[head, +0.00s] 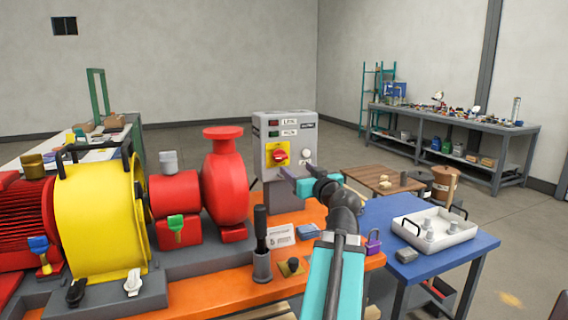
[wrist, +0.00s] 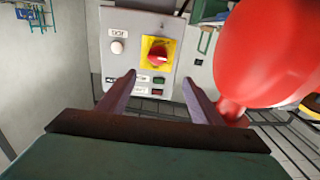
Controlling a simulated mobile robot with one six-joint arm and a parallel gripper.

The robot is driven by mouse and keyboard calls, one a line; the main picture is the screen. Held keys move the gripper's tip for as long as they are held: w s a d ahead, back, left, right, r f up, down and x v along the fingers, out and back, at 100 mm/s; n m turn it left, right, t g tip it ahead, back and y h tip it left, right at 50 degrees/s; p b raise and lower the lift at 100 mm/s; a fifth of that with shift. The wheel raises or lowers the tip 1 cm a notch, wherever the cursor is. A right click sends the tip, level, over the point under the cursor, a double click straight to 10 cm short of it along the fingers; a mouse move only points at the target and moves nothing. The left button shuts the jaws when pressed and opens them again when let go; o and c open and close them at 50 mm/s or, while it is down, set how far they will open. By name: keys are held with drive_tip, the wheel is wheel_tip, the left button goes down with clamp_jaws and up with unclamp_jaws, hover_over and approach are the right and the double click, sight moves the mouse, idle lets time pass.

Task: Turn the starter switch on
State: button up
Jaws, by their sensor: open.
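The starter box (head: 284,140) is a grey panel on a post behind the orange skid. Its red rotary switch (head: 279,155) sits on a yellow plate, with a white round button beside it and small labelled indicators above. In the wrist view the picture is upside down; the red switch (wrist: 158,53) is ahead, beyond my fingertips. My gripper (head: 290,178) is just in front of the lower part of the box. In the wrist view my open gripper (wrist: 160,80) has its two purple fingers apart and nothing between them. I cannot tell whether a finger touches the box.
The red pump (head: 224,180) stands left of the box and looms close in the wrist view (wrist: 270,50). A yellow guard (head: 95,215) is farther left. A blue table (head: 440,245) with a white tray (head: 455,238) stands right. A padlock (head: 373,243) lies near the skid edge.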

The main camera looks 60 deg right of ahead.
sight(282, 157)
drive_tip(key=shift+s+d, duration=0.15)
drive_tip(key=shift+d, duration=0.05)
drive_tip(key=shift+d+p, duration=0.1)
drive_tip(key=shift+p, duration=0.2)
drive_tip(key=shift+p+x, duration=2)
drive_tip(key=shift+x, duration=4.8)
